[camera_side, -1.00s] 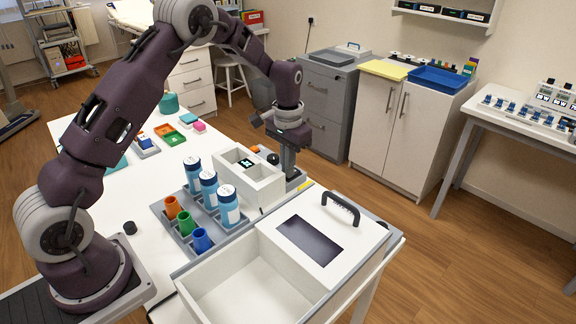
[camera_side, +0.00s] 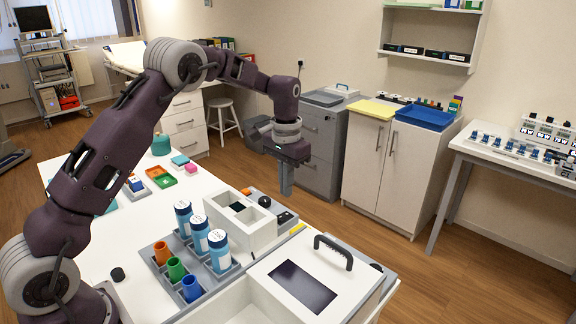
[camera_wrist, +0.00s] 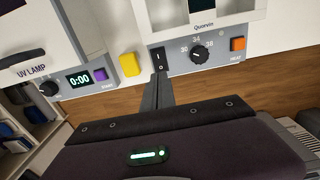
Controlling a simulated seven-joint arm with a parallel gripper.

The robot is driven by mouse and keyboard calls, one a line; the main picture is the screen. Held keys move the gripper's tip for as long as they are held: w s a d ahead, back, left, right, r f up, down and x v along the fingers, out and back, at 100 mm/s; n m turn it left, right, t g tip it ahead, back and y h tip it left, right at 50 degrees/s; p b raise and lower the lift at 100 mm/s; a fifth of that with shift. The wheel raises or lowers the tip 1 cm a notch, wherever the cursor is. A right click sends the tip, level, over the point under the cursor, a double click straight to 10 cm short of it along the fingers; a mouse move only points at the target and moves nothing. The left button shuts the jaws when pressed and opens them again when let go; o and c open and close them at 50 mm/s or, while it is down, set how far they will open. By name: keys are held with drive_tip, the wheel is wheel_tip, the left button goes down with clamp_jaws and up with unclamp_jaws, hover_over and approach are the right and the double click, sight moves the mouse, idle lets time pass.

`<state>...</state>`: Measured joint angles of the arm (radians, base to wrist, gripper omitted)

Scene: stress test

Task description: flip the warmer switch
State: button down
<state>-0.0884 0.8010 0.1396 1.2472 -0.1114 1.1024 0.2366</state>
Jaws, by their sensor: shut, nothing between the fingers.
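The warmer is a white open-topped box (camera_side: 240,222) with a grey control panel, seen in the side view. In the wrist view its panel (camera_wrist: 215,62) carries a dial (camera_wrist: 200,54) marked 30, 34, 38, an orange HEAT button (camera_wrist: 238,44) and a black rocker switch (camera_wrist: 158,58) marked I and O. I cannot tell which half of the switch is pressed in. In the side view the switch (camera_side: 285,217) shows below my gripper (camera_side: 286,194). My fingers are shut and empty, pointing down. In the wrist view the fingertips (camera_wrist: 161,76) appear just below the switch; they look apart from it.
The UV lamp box (camera_side: 310,285) with a black handle stands close beside the warmer; its panel shows a timer (camera_wrist: 78,79) and purple button. A yellow piece (camera_wrist: 129,65) lies between the panels.

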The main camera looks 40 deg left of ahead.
wheel_tip(320, 180, up, 8)
drive_tip(key=w, duration=0.1)
